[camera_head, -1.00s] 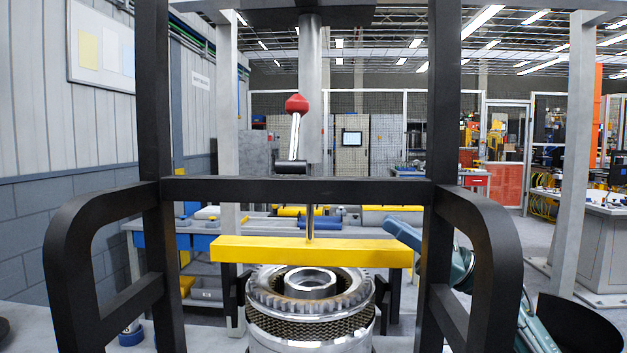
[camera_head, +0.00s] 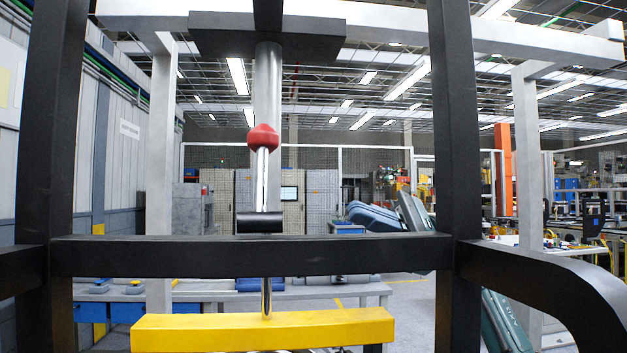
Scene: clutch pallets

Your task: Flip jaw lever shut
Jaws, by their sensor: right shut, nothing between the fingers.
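The jaw lever, a chrome rod with a red knob (camera_head: 263,138), stands nearly upright above a black pivot (camera_head: 259,222). A thin rod runs down from the pivot to a yellow bar (camera_head: 262,330) at the bottom. My right gripper (camera_head: 352,213) is behind the black frame, just above its crossbar and right of the lever. Its blue-grey fingers point left toward the lever, are shut and hold nothing. A clear gap separates them from the lever. My left gripper is not in view. The toothed clutch part is out of view below.
A black frame stands close in front, with two uprights (camera_head: 455,130), a crossbar (camera_head: 330,256) and a curved side bar (camera_head: 560,290). A dark plate (camera_head: 315,38) is overhead. Benches and cabinets stand farther back. Space between lever and right gripper looks clear.

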